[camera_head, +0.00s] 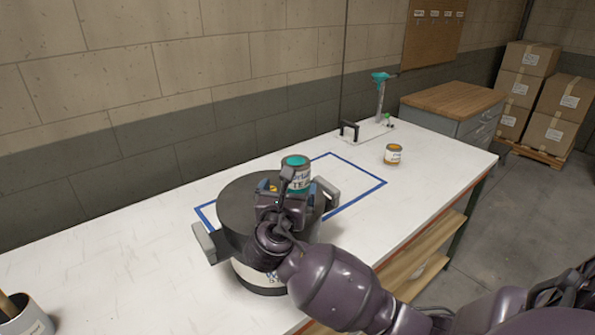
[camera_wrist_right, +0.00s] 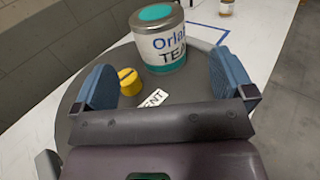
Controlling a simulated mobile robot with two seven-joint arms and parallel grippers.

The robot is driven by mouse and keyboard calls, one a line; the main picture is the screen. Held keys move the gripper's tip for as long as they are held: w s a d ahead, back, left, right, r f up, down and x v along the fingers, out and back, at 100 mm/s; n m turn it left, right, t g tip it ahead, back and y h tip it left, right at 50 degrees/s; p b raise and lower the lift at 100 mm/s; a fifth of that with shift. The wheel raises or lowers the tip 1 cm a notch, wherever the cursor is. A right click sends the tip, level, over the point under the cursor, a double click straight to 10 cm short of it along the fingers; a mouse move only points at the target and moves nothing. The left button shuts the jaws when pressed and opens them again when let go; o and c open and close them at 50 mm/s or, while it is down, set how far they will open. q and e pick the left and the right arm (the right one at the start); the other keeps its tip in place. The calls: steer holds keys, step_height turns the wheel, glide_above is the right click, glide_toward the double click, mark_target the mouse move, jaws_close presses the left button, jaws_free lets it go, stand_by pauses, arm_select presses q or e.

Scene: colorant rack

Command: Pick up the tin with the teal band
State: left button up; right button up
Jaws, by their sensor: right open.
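The tin with the teal band (camera_head: 297,168) is a pale metal tin with a teal lid disc and dark "TEA…" lettering. It stands upright on the dark round top of a large drum (camera_head: 238,205). In the right wrist view the tin (camera_wrist_right: 160,45) shows its teal lower band. My right gripper (camera_head: 283,190) is over the drum top on the near side of the tin. Its two blue fingers (camera_wrist_right: 165,82) are open and spread wide, with the tin ahead of them and nothing held. The gripper hides the tin's lower part in the head view. My left gripper is not in view.
A yellow cap (camera_wrist_right: 130,82) and a label (camera_wrist_right: 153,99) are on the drum top. Grey handles (camera_head: 204,243) stick out from the drum. An amber-banded tin (camera_head: 393,155) stands farther right on the white table (camera_head: 110,255). A teal-topped stand (camera_head: 380,95) is behind it.

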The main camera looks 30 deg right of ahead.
steer(key=x, duration=0.3)
steer(key=shift+w+d+r, duration=0.1)
steer(key=shift+w+d, duration=0.1)
steer(key=shift+w, duration=0.05)
steer(key=shift+f+p+x, duration=0.15)
steer(key=shift+p+x, duration=0.2)
steer(key=shift+x, duration=1.3)
steer(key=shift+f+p+x, duration=0.15)
steer(key=shift+p+x, duration=0.2)
steer(key=shift+x, duration=1.25)
steer(key=shift+a, duration=0.1)
steer(key=c, duration=1)
